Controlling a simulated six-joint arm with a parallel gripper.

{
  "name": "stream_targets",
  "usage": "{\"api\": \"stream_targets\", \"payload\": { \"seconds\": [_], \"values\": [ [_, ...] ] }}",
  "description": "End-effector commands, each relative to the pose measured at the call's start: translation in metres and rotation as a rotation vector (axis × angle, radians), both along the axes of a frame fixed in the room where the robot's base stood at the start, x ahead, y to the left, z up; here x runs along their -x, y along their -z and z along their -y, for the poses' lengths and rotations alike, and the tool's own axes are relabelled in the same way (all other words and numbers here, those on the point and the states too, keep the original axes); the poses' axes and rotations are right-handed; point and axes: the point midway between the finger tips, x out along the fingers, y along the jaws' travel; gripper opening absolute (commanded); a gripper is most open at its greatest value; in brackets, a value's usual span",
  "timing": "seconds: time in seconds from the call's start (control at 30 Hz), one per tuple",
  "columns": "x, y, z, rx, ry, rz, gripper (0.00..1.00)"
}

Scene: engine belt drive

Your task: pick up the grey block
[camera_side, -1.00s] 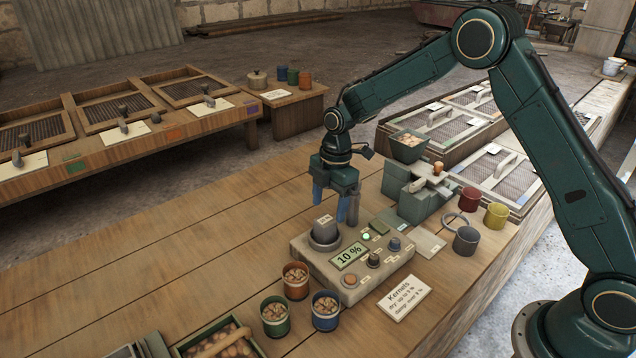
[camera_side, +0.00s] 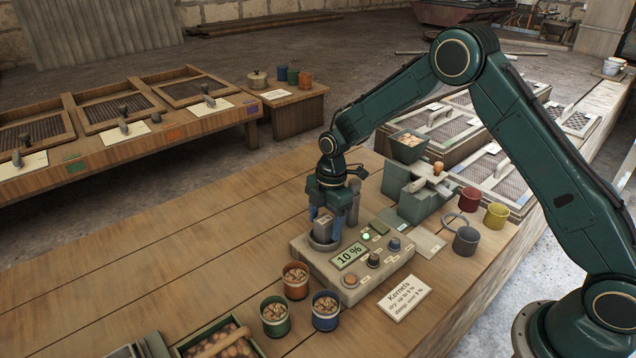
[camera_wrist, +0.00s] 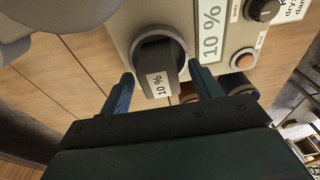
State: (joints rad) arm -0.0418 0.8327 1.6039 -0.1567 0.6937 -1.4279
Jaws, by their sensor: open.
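The grey block (camera_side: 324,229) stands in the round grey cup (camera_side: 317,246) on top of the beige meter box (camera_side: 365,276). In the wrist view the block (camera_wrist: 157,58) is dark grey and bears a pale label reading 10 %. My gripper (camera_side: 326,217) is open above the cup, its blue fingers low on either side of the block. In the wrist view my gripper (camera_wrist: 162,78) has one fingertip left and one right of the block, with a gap on both sides. The fingers partly hide the block in the side view.
The meter's display (camera_side: 348,256) reads 10 %, beside a lit green lamp and knobs. Orange (camera_side: 295,283), green (camera_side: 274,318) and blue (camera_side: 325,312) cups of kernels stand in front. A hopper machine (camera_side: 409,190) stands behind right. The bench left of the meter is clear.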

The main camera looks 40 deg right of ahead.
Motion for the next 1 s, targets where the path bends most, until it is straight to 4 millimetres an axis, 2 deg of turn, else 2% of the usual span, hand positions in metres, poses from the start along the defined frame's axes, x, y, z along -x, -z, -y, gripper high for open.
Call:
{"api": "stream_targets", "payload": {
  "seconds": [0.1, 0.3, 0.4, 0.77, 1.0],
  "values": [
    [0.0, 0.0, 0.0, 0.0, 0.0, 0.0, 0.62],
    [0.0, 0.0, 0.0, 0.0, 0.0, 0.0, 0.22],
    [0.0, -0.001, 0.0, 0.0, 0.0, 0.001, 0.07],
    [0.0, -0.005, 0.0, 0.0, 0.0, 0.001, 0.07],
    [-0.001, -0.027, 0.0, 0.0, 0.0, 0.004, 0.07]
  ]
}}
